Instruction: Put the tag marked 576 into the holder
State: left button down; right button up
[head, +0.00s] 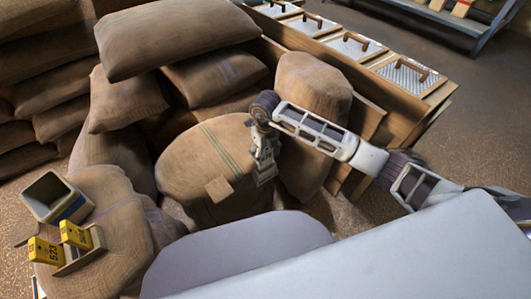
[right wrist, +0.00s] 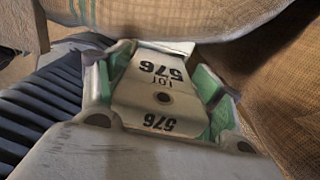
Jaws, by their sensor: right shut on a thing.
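My right gripper (head: 264,168) hangs beside the front of a big brown sack in the head view. In the right wrist view my right gripper (right wrist: 160,78) is shut, its green-lined fingers on either side of a pale tag marked 576 (right wrist: 152,88). The number is upside down there. The tag cannot be made out clearly in the head view. A small square brown patch (head: 218,189) is on the sack's front, left of the gripper and apart from it; I cannot tell whether it is the holder. My left gripper is not in view.
Yellow tags, one reading 523 (head: 45,251), stand in a small wooden rack (head: 80,258) on a sack at left. An open box (head: 50,199) is beside them. Stacked sacks (head: 180,35) crowd behind. A wooden bench with handled lids (head: 352,45) runs at upper right.

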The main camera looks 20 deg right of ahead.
aim_at(265, 159)
dwell(0.3)
jog(key=shift+f+b, duration=1.45)
jog(key=shift+f, duration=0.75)
dwell(0.9)
jog(key=o, duration=1.1)
jog(key=shift+c, duration=0.2)
jog(key=shift+r, duration=0.15)
jog(key=shift+r, duration=5.9)
